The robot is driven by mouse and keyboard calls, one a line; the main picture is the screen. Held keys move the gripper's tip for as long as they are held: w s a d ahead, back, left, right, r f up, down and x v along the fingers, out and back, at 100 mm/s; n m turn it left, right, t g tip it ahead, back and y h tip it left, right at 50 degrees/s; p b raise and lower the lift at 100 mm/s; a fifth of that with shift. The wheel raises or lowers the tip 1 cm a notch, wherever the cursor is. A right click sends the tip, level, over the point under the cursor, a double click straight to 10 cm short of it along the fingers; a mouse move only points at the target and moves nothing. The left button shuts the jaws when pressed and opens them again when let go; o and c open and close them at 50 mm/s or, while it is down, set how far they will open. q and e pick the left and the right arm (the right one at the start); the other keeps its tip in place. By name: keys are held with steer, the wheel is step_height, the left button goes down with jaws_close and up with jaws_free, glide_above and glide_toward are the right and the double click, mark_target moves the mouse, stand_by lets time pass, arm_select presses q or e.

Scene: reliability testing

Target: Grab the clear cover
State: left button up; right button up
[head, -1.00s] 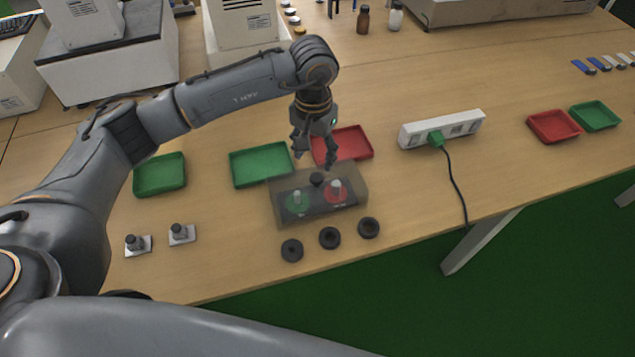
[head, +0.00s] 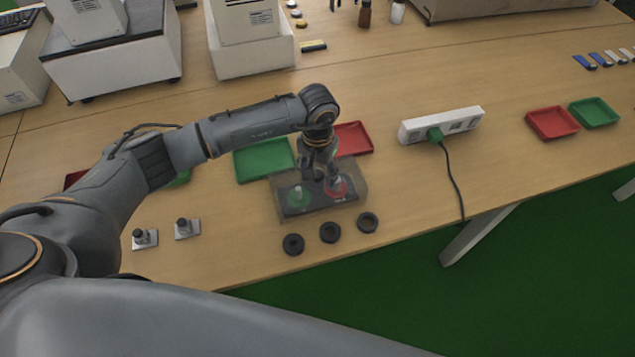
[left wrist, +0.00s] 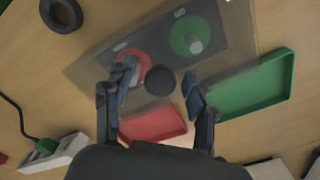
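The clear cover (head: 354,183) is a see-through box standing over a dark base with a green and a red round part, near the middle of the table in the head view. In the left wrist view the cover (left wrist: 95,68) shows its round black knob (left wrist: 160,81) from above. My left gripper (head: 318,176) points down at the cover and hides the knob in the head view. In the left wrist view its fingers (left wrist: 160,88) are apart, one on each side of the knob, with gaps visible. I cannot tell its exact height over the knob. My right gripper is not in view.
A green tray (head: 262,161) and a red tray (head: 355,137) lie behind the cover. Several black rings (head: 330,232) lie in front of it. A white power strip (head: 441,126) with a cable is to the right. Two small metal parts (head: 187,228) stand at left.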

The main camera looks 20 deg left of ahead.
arm_select(q)
jaws_close()
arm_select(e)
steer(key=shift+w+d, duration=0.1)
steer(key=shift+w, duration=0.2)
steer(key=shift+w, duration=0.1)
